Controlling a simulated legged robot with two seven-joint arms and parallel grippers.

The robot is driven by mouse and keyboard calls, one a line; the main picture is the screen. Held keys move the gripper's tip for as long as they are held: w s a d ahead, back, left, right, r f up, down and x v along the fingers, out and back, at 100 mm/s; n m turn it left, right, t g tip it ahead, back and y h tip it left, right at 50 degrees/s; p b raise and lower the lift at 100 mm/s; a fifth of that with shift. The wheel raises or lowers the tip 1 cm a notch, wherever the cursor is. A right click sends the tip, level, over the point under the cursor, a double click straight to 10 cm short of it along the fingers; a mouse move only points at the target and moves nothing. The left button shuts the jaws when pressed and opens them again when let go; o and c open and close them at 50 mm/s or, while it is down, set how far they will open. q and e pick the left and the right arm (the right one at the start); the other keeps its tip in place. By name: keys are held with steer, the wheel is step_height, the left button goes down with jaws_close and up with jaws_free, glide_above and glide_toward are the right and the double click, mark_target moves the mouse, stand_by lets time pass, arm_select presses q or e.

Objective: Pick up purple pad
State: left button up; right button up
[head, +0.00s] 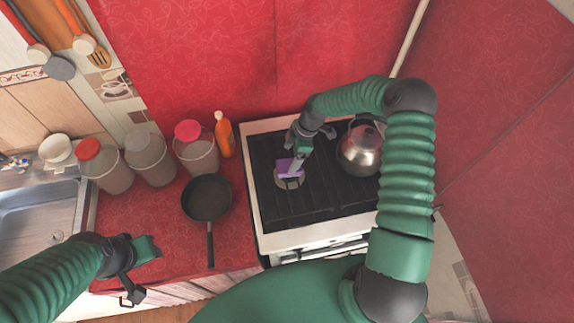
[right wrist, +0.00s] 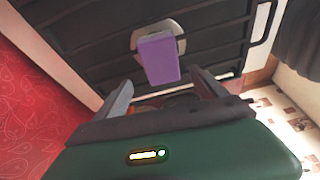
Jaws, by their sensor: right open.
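The purple pad (head: 284,166) is on the stove top at its left part, partly hidden by my right gripper in the head view. In the right wrist view the purple pad (right wrist: 159,58) is a small upright-looking block over a pale round plate (right wrist: 143,36) on the dark stove. My right gripper (head: 291,180) is open, and its two fingers (right wrist: 163,88) are spread with nothing between them, just short of the pad. My left gripper (head: 133,291) hangs in front of the counter's front edge, away from the pad; its jaw opening is unclear.
A steel kettle (head: 361,148) stands on the right of the stove (head: 330,203). A black frying pan (head: 207,198), an orange bottle (head: 225,137) and several lidded jars (head: 196,152) stand on the red counter left of it. A sink (head: 38,208) is at far left.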

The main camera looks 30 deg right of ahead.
mark_target(289, 165)
steer(key=shift+w+d+f+p, duration=0.1)
steer(key=shift+f+p, duration=0.25)
steer(key=shift+f, duration=0.2)
steer(key=shift+w+d+f+p, duration=0.1)
steer(key=shift+f+p, duration=0.25)
steer(key=shift+f, duration=0.2)
steer(key=f, duration=0.1)
steer(key=f+p, duration=0.1)
steer(key=shift+s+f, duration=0.35)
steer(key=shift+s+a+f, duration=0.1)
steer(key=shift+f, duration=0.15)
steer(key=shift+a+f, duration=0.15)
steer(key=shift+a, duration=0.1)
steer(key=shift+w+a, duration=0.1)
steer(key=shift+w, duration=0.1)
steer(key=shift+c, duration=0.8)
steer(key=shift+a, duration=0.1)
steer(key=c, duration=0.5)
steer(key=shift+s+d, duration=0.1)
steer(key=shift+d, duration=0.15)
steer(key=c, duration=0.7)
arm_select(q)
steer(key=r, duration=0.1)
steer(key=d+r, duration=0.1)
steer(key=r, duration=0.1)
arm_select(e)
steer(key=shift+d, duration=0.1)
steer(key=shift+c, duration=0.2)
